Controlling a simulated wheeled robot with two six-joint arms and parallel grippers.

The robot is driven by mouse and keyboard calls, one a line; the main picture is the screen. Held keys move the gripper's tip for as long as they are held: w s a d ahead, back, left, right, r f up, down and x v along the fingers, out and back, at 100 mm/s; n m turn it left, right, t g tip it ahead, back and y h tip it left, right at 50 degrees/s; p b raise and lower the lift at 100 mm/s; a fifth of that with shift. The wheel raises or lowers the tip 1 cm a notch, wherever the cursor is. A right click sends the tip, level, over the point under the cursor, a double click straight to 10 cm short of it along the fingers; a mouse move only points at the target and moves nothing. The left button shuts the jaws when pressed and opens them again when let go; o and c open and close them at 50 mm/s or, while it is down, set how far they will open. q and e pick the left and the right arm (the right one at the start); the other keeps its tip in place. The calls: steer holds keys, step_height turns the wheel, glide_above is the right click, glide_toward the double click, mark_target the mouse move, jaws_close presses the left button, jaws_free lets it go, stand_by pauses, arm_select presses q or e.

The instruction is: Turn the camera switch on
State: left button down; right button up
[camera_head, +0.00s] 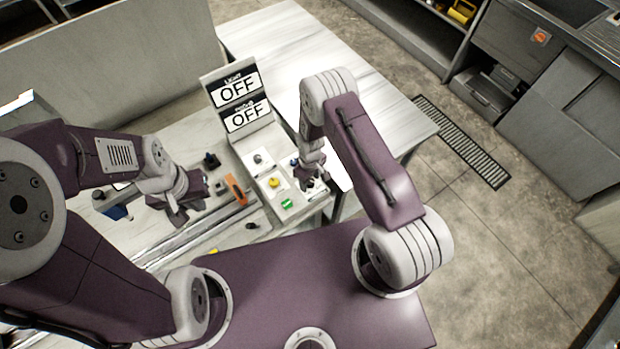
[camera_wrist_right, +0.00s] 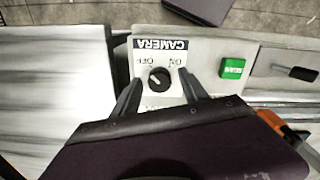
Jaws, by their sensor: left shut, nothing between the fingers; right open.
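The camera switch is a round black knob (camera_wrist_right: 159,79) on a white plate. Its upside-down CAMERA label (camera_wrist_right: 161,44) and its ON and OFF marks show in the right wrist view. My right gripper (camera_wrist_right: 160,92) is open, with one finger on either side of the knob and a gap to each. In the head view my right gripper (camera_head: 311,178) is over the right side of the switch panel and hides part of it. A sign (camera_head: 238,102) at the panel's back reads OFF twice. My left gripper (camera_head: 183,212) is shut and empty, left of the panel.
A green button (camera_wrist_right: 233,68) sits beside the camera switch; a yellow button (camera_head: 274,183) and other controls share the panel. An orange-and-black object (camera_head: 236,190) lies left of the panel. The white table (camera_head: 290,45) is clear behind the sign.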

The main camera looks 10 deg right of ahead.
steer(key=shift+d+f, duration=0.1)
jaws_close()
steer(key=m+b, duration=0.2)
steer(key=m, duration=0.1)
steer(key=shift+f+m, duration=0.15)
steer(key=shift+m, duration=0.15)
steer(key=m+b, duration=0.2)
steer(key=m, duration=0.2)
steer(key=shift+m+b, duration=0.3)
steer(key=m+b, duration=0.1)
steer(key=m, duration=0.3)
steer(key=shift+m+b, duration=0.3)
steer(key=shift+b, duration=0.05)
steer(key=m, duration=0.2)
steer(key=m+b, duration=0.1)
steer(key=m, duration=0.1)
steer(key=shift+w+r+m, duration=0.1)
steer(key=shift+r+m, duration=0.1)
steer(key=shift+m, duration=0.5)
